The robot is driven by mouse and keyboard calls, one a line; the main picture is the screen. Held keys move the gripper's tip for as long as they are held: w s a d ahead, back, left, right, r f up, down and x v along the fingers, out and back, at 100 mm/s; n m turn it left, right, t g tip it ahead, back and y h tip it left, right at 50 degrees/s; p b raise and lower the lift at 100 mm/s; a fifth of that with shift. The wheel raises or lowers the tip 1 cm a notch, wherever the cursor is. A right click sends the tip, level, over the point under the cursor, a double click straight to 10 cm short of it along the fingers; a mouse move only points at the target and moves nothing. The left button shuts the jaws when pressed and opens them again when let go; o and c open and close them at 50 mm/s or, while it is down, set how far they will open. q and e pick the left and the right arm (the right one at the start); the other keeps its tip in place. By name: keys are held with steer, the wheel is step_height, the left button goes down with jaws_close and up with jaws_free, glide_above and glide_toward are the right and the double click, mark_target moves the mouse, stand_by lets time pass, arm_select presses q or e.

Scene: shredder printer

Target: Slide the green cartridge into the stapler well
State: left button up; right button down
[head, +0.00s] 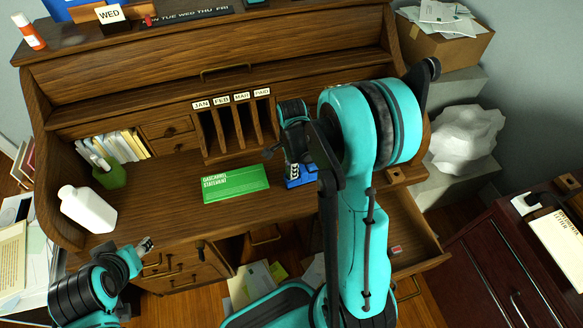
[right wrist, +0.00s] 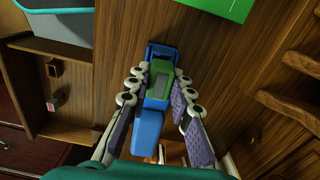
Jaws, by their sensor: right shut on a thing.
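The blue stapler (head: 300,181) lies on the desk top, to the right of the green statement sheet. In the right wrist view the stapler (right wrist: 150,129) runs lengthwise below the fingers. The green cartridge (right wrist: 161,80) has a grey patch on top and lies over the middle of the stapler, in line with it. Whether it is fully down in the well cannot be told. My right gripper (right wrist: 158,86) is shut on the cartridge, one finger at each side. In the head view my right arm hides the cartridge. My left gripper (head: 146,244) is near the desk's front edge, away from the stapler.
The green statement sheet (head: 236,183) lies beside the stapler. A white bottle (head: 88,209) and a green holder (head: 110,176) stand at the left. Labelled slots (head: 232,124) rise behind. An open drawer (head: 405,232) juts out at the right.

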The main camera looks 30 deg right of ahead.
steer(key=shift+f+b, duration=0.45)
steer(key=shift+f, duration=0.15)
steer(key=c, duration=1.3)
jaws_free()
step_height(320, 180, up, 12)
steer(key=shift+r, duration=0.1)
